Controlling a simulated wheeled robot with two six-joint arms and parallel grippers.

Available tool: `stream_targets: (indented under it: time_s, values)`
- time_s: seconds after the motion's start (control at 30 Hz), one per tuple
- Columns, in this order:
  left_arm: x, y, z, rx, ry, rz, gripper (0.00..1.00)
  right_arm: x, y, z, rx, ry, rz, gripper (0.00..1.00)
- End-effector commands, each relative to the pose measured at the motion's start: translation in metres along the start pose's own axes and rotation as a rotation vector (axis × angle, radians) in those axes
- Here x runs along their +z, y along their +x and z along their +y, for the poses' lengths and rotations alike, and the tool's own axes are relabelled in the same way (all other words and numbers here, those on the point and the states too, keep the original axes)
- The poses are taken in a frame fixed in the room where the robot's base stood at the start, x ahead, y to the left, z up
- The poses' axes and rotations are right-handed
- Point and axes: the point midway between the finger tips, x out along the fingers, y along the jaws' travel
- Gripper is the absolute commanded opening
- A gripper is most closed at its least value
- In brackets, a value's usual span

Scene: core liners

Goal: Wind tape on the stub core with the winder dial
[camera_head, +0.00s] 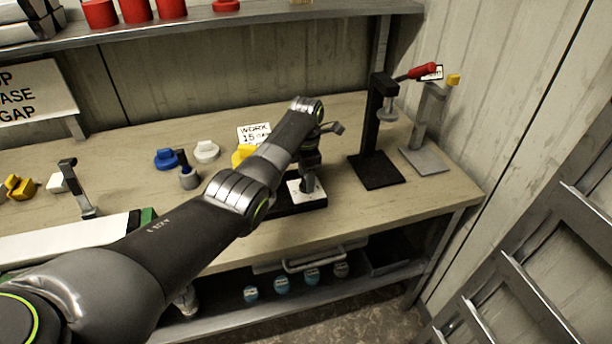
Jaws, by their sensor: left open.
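My left gripper (309,186) points down over a white plate (293,188) on a black base (290,209), near the bench's front. Its jaws are open, but my own arm and wrist hide much of what is between and behind them. I cannot tell whether they touch anything. A small grey lever or knob (337,128) shows beside my wrist; I cannot tell whether it is the winder dial. A short grey cylinder with a dark top (188,178) stands left of my forearm; I cannot tell whether it is the stub core. My right gripper is not in view.
Blue (167,159), white (206,151) and yellow (242,154) pieces lie behind my forearm. A long white liner (65,239) lies left. The bench's front right is clear.

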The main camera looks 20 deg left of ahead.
Motion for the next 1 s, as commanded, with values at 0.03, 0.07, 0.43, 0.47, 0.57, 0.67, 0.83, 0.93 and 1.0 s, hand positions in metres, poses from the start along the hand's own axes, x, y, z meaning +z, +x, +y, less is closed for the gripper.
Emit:
stream_targets:
  time_s: [0.03,0.07,0.43,0.47,0.57,0.67,0.83,0.93,1.0]
  values:
    - [-0.0002,0.0032,-0.0004,-0.001,0.0,0.001,0.56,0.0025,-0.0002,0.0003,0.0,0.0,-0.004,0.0]
    - [-0.0003,0.0045,-0.0004,-0.001,0.0,0.001,0.56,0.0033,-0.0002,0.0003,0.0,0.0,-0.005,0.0]
    - [-0.0002,0.0062,-0.0001,0.0,0.0,0.0,0.47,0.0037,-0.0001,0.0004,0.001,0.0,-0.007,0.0]
    - [-0.0002,0.0062,-0.0001,0.0,0.0,0.0,0.43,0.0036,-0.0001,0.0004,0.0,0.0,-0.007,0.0]
    - [-0.0002,0.0061,-0.0001,0.0,0.0,0.0,0.3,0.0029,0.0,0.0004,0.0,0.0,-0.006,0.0]
    - [-0.0002,0.006,-0.0001,0.0,0.0,0.0,0.17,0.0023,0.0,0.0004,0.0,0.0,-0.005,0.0]
    - [-0.0003,0.0057,-0.0001,0.0,0.003,0.001,0.12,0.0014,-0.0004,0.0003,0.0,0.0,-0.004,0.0]
    - [-0.0002,0.005,0.0,0.0,0.017,0.0,0.12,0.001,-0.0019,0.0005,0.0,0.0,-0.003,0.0]
    - [-0.0001,0.0045,0.0,0.0,0.035,0.0,0.12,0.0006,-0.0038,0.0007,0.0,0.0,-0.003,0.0]
